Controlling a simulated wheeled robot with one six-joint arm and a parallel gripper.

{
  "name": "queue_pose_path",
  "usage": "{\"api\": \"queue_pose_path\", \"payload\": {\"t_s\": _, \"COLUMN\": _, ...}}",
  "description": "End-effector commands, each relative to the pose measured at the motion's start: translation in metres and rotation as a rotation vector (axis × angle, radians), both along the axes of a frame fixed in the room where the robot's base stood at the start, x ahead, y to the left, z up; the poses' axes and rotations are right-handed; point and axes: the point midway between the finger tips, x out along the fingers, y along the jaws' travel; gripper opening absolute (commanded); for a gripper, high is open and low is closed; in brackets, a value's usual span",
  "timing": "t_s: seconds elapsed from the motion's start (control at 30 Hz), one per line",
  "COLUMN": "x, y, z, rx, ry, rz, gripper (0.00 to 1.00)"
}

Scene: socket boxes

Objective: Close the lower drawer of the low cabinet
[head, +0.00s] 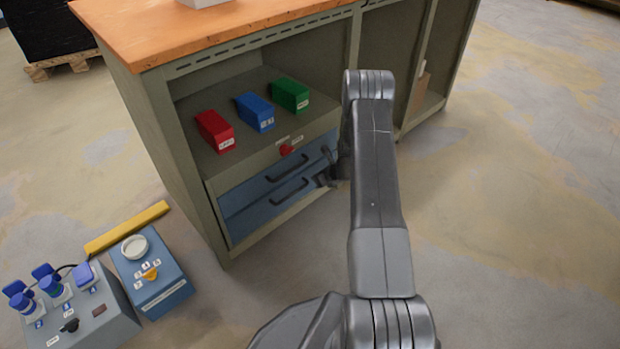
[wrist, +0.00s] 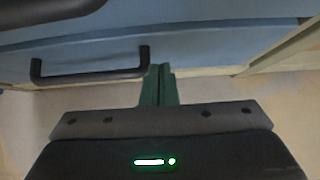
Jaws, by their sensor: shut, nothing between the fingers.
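The low cabinet (head: 185,163) is grey-green with an orange top. Its upper drawer (head: 252,186) and lower drawer (head: 250,219) are blue with black bar handles. In the head view both fronts look close to flush with the frame; any small gap is hard to judge. My gripper (head: 323,180) is at the right end of the lower drawer. In the wrist view my gripper (wrist: 158,84) is shut and empty, its green fingers pointing at the lower drawer front (wrist: 215,45), just right of the lower handle (wrist: 90,76). I cannot tell whether they touch the front.
Red (head: 215,131), blue (head: 254,111) and green (head: 290,94) boxes stand on the shelf above the drawers, behind a red knob (head: 286,150). A blue box (head: 150,275) and a grey socket box (head: 90,318) stand on the floor at left. The floor at right is clear.

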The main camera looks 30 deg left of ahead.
Motion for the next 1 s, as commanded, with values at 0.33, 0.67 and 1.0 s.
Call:
{"api": "queue_pose_path", "payload": {"t_s": 0.33, "x": -0.017, "y": -0.056, "z": 0.055, "rx": -0.003, "ry": 0.003, "rz": -0.004, "gripper": 0.0}}
{"api": "queue_pose_path", "payload": {"t_s": 0.67, "x": -0.024, "y": -0.074, "z": 0.07, "rx": -0.003, "ry": 0.003, "rz": -0.002, "gripper": 0.0}}
{"api": "queue_pose_path", "payload": {"t_s": 1.0, "x": -0.024, "y": -0.073, "z": 0.068, "rx": -0.004, "ry": 0.004, "rz": -0.001, "gripper": 0.0}}
